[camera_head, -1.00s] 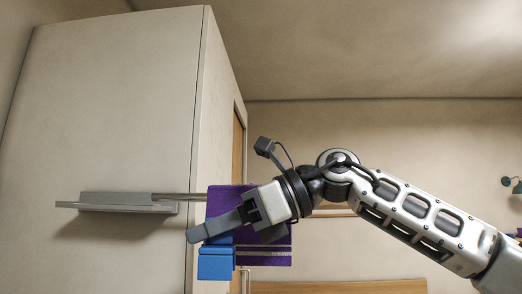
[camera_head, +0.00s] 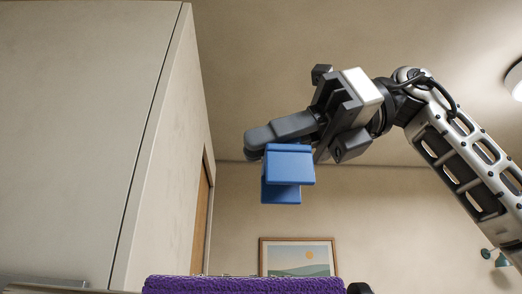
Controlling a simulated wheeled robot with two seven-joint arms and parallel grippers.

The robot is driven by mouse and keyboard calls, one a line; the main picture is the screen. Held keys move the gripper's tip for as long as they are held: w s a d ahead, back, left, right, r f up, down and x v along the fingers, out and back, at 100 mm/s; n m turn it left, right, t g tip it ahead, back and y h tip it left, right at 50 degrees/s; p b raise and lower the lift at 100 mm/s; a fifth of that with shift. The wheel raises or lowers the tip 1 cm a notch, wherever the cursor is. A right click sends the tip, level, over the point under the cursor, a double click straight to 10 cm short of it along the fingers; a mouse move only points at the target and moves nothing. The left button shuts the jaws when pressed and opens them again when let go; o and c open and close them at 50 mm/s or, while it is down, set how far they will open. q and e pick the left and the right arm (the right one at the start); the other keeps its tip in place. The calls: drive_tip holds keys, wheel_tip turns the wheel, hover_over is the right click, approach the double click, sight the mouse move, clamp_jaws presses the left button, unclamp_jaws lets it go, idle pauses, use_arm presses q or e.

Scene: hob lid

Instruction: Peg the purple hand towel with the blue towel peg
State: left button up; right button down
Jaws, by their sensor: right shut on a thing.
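The blue towel peg (camera_head: 288,165) hangs below the fingers of my right gripper (camera_head: 290,135), which is shut on it. The peg is in the air, above and apart from the towel. The purple hand towel (camera_head: 240,285) shows only as a strip along the bottom edge of the head view; the rest of it is out of frame. My left gripper is not in view.
A tall pale cabinet (camera_head: 80,120) fills the left side. A framed picture (camera_head: 298,257) hangs on the back wall. A lamp (camera_head: 495,256) is at the far right. The air around the peg is clear.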

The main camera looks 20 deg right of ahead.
sight(279, 203)
drive_tip(key=shift+s, duration=0.2)
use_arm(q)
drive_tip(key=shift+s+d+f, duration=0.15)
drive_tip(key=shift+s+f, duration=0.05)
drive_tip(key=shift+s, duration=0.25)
use_arm(e)
drive_tip(key=shift+d, duration=0.2)
drive_tip(key=shift+f, duration=0.3)
drive_tip(key=shift+f+b, duration=0.95)
drive_tip(key=shift+b, duration=0.05)
drive_tip(key=shift+w+f+b, duration=0.1)
drive_tip(key=shift+f+b, duration=0.4)
drive_tip(key=shift+f, duration=0.15)
drive_tip(key=shift+f+b, duration=0.9)
drive_tip(key=shift+f, duration=0.55)
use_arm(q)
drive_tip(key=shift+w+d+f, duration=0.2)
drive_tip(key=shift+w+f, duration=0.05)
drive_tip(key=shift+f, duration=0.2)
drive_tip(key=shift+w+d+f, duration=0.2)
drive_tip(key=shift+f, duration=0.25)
